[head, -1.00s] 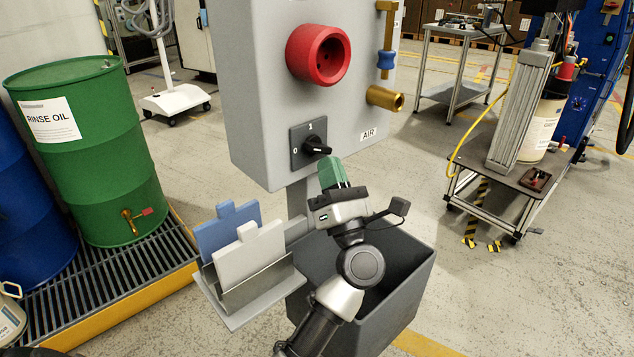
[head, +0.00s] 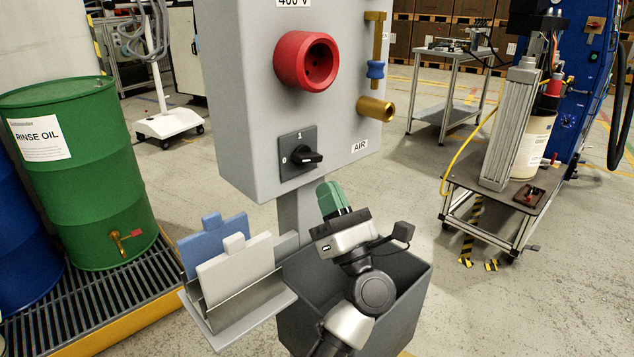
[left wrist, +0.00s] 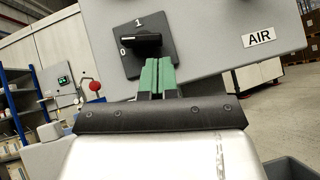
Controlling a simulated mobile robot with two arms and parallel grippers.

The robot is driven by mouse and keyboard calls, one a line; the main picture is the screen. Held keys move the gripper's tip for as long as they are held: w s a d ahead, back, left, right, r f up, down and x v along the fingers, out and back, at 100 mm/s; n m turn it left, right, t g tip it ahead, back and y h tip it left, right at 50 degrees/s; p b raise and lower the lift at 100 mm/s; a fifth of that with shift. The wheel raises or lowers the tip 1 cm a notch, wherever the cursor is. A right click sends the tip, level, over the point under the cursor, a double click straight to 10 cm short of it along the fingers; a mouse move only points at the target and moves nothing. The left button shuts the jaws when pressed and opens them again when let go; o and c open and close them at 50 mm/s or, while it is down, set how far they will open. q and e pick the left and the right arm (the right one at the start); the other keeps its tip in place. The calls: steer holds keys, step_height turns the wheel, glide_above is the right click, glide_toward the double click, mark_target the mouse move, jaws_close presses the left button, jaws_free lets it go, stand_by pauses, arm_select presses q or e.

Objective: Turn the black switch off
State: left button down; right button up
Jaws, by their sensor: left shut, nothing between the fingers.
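The black switch (head: 306,154) is a rotary knob on a dark square plate on the grey box's front. It also shows in the left wrist view (left wrist: 141,40). There the knob lies sideways, with its white mark at the end by the 0; the 1 is at the plate's top. My left gripper (head: 333,196) has green fingertips and is shut and empty. It is below and a little right of the switch in the head view, apart from it. In the left wrist view its fingertips (left wrist: 158,76) point up at the plate's lower edge. My right gripper is out of view.
Above the switch are a red socket (head: 307,61) and a brass air fitting (head: 376,108). Below are a holder with a blue card (head: 214,244) and a white card (head: 238,271), and a dark grey bin (head: 408,310). A green drum (head: 80,180) stands left.

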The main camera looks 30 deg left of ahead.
arm_select(q)
steer(key=v, duration=0.7)
steer(key=shift+s+d+f+b, duration=0.2)
steer(key=shift+d+b, duration=0.05)
steer(key=shift+b, duration=0.1)
